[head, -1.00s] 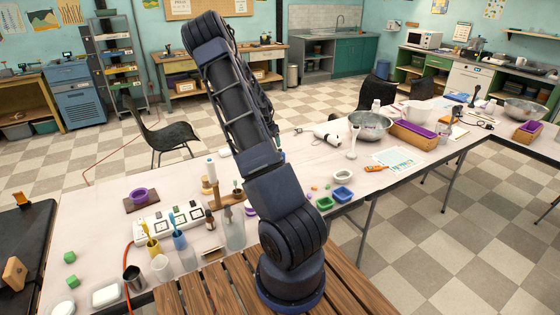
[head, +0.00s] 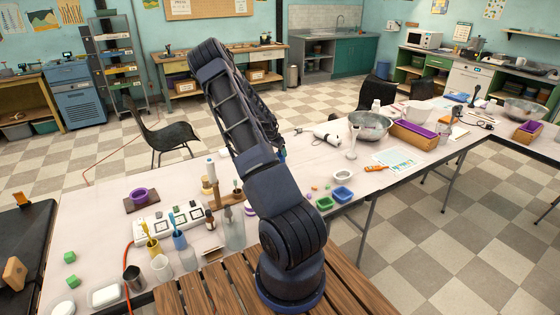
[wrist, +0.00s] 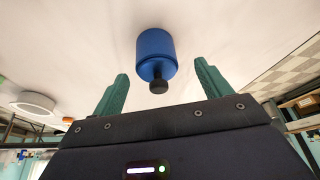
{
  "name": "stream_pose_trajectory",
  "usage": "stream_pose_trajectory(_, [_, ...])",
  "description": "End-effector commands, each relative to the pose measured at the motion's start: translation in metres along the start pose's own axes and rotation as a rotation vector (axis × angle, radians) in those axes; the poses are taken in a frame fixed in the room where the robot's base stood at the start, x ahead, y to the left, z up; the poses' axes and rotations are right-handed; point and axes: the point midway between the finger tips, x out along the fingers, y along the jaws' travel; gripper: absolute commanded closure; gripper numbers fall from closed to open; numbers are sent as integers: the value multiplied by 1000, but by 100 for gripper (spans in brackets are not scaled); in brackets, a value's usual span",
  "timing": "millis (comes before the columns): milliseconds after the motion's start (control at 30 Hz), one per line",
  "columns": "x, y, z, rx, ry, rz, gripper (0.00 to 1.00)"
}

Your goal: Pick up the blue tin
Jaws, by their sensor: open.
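The blue tin (wrist: 157,52) shows in the wrist view as a short blue cylinder with a small dark knob on its near end. It stands on a pale tabletop (wrist: 65,55). My gripper (wrist: 161,70) is open, with one green finger to the left of the tin and the other to the right. The tin lies ahead of the gap, its knob end between the fingertips in the picture, with clear space on both sides. No finger appears to touch it. In the head view my arm hides the tin and most of the gripper.
A white round dish (wrist: 33,103) lies to the left in the wrist view. A metal bowl (head: 369,125) is farther back.

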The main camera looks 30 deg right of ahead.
Motion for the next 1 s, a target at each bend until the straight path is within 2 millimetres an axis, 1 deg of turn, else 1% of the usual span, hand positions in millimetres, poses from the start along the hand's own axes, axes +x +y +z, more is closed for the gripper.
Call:
stream_pose_trajectory(200, [28, 6, 0, 1, -2, 3, 23])
stream_pose_trajectory(300, [41, 5, 0, 0, 0, 2, 23])
stream_pose_trajectory(400, [46, 4, 0, 0, 0, 1, 23])
stream_pose_trajectory(567, [46, 4, 0, 0, 0, 0, 23])
stream_pose_trajectory(600, [46, 4, 0, 0, 0, 0, 25])
stream_pose_trajectory(867, [46, 4, 0, 0, 0, 0, 76])
stream_pose_trajectory(1000, [46, 4, 0, 0, 1, 0, 77])
